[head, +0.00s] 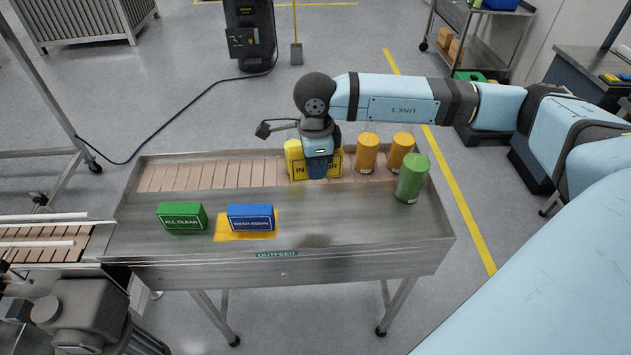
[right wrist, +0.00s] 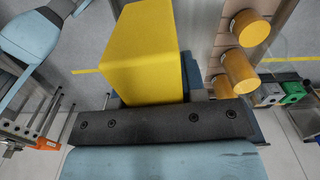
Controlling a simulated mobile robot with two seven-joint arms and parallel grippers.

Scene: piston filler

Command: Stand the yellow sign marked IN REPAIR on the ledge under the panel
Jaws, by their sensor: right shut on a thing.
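The yellow sign (head: 334,160) marked IN REPAIR is in my right gripper (head: 318,170), over the belt side of the outfeed table in the head view. The gripper is shut on it and its fingers cover the middle of the lettering. In the right wrist view the sign (right wrist: 145,55) is a large yellow block at the jaws. I cannot tell whether its underside touches the table. My left gripper is not in view. I cannot make out the panel with its ledge in these views.
Orange cylinders (head: 368,153) and a green cylinder (head: 412,180) stand right of the sign. A green ALL CLEAR block (head: 182,217) and a blue WASH DOWN block (head: 251,217) stand on the steel tabletop (head: 350,230), the blue one on a yellow patch (head: 228,233).

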